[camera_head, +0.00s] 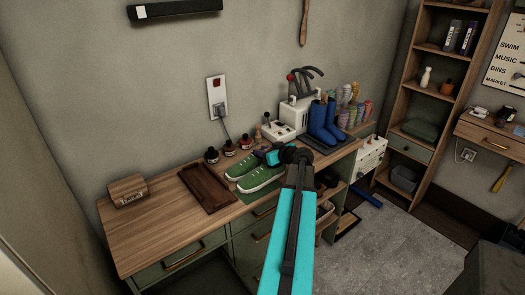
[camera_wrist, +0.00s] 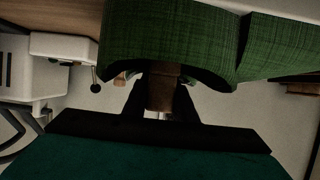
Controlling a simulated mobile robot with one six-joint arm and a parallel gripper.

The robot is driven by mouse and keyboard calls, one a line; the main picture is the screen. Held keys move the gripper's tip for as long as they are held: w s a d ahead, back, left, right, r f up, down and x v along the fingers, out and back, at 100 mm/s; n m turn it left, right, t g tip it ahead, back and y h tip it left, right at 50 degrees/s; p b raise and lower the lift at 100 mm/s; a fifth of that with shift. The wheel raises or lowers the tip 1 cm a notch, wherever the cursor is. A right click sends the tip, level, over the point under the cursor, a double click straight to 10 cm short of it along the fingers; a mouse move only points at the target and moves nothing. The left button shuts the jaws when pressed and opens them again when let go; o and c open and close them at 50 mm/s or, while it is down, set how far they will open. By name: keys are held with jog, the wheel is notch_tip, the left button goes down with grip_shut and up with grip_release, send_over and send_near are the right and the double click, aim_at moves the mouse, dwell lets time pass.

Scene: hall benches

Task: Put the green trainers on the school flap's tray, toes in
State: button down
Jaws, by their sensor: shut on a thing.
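The green trainers (camera_head: 256,179) are side by side with white soles, toes toward the left, at the middle of the bench in the head view. My gripper (camera_head: 273,156) is at their heel end and shut on them. In the wrist view the green trainers (camera_wrist: 165,45) fill the top, and a brown piece shows between the fingers of my gripper (camera_wrist: 161,90). I cannot tell whether the soles touch the green mat (camera_head: 262,199) under them.
A wooden block with a label (camera_head: 128,190) stands left of the tray. Small dark jars (camera_head: 230,148) line the wall behind. Blue boots (camera_head: 324,118) stand on a dark mat to the right, near a white machine (camera_head: 296,112). The bench front left is bare.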

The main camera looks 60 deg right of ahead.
jog(key=shift+f, duration=0.1)
dwell(0.3)
jog(key=c, duration=1.5)
grip_release()
jog(key=shift+o, duration=0.2)
jog(key=shift+s+r, duration=0.1)
jog(key=shift+r, duration=0.1)
jog(key=b+v, duration=0.3)
jog(key=v, duration=0.8)
jog(key=shift+a, duration=0.1)
jog(key=shift+s+a+r, duration=0.1)
jog(key=shift+s+r, duration=0.1)
jog(key=shift+s, duration=0.15)
jog(key=shift+o, duration=0.5)
